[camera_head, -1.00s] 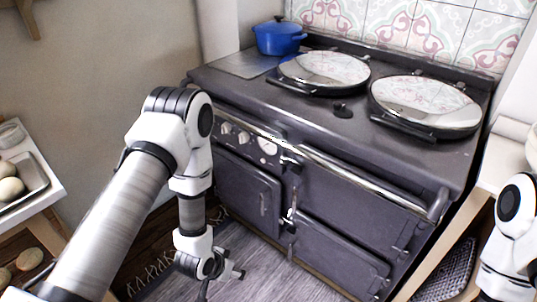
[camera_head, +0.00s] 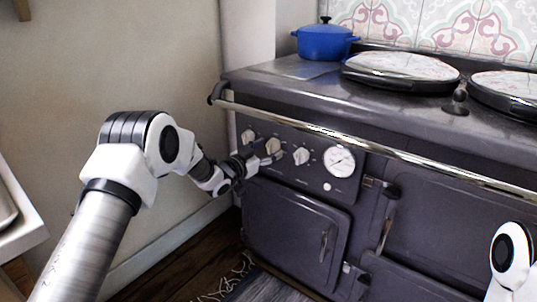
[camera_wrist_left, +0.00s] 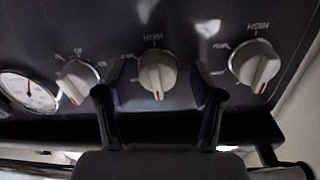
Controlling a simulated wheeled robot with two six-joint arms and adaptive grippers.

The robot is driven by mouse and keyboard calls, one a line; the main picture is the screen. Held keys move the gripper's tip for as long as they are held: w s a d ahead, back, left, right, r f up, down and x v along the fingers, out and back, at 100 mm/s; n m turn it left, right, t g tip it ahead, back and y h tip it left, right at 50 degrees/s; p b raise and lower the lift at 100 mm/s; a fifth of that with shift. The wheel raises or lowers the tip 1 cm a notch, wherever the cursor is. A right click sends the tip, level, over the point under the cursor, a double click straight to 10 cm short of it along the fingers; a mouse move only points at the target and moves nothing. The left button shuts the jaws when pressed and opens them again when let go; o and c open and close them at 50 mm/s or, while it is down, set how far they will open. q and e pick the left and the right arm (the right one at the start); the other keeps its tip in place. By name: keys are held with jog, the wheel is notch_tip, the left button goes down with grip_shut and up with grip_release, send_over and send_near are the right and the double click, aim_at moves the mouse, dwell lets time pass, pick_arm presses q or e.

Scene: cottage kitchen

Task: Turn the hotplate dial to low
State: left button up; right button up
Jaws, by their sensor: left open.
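The cooker's front panel carries three pale dials in a row: a left one (camera_head: 248,136), a middle one (camera_head: 273,146) and a right one (camera_head: 301,156). My left gripper (camera_head: 257,157) is at the panel in front of the middle dial. In the left wrist view, the open fingers of my left gripper (camera_wrist_left: 158,92) stand on either side of the middle dial (camera_wrist_left: 158,72); contact cannot be told. Its red mark points down in that picture. The labels appear upside down and blurred. My right gripper is out of view; only part of that arm shows.
A round gauge (camera_head: 340,160) sits right of the dials. A metal rail (camera_head: 330,132) runs across the cooker front above them. A blue pot (camera_head: 325,42) and round lids (camera_head: 400,68) are on top. A wall stands left.

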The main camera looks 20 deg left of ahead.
pick_arm(q)
jog(key=shift+w+d, duration=0.15)
jog(key=c, duration=1.1)
jog(key=shift+c, duration=0.2)
jog(key=shift+m, duration=0.3)
jog(key=shift+r+m+p, duration=0.1)
jog(key=shift+m+p, duration=0.2)
jog(key=shift+m, duration=0.9)
jog(key=m, duration=0.2)
jog(key=shift+m, duration=0.3)
jog(key=m, duration=0.5)
jog(key=shift+r+m, duration=0.1)
jog(key=shift+m, duration=0.2)
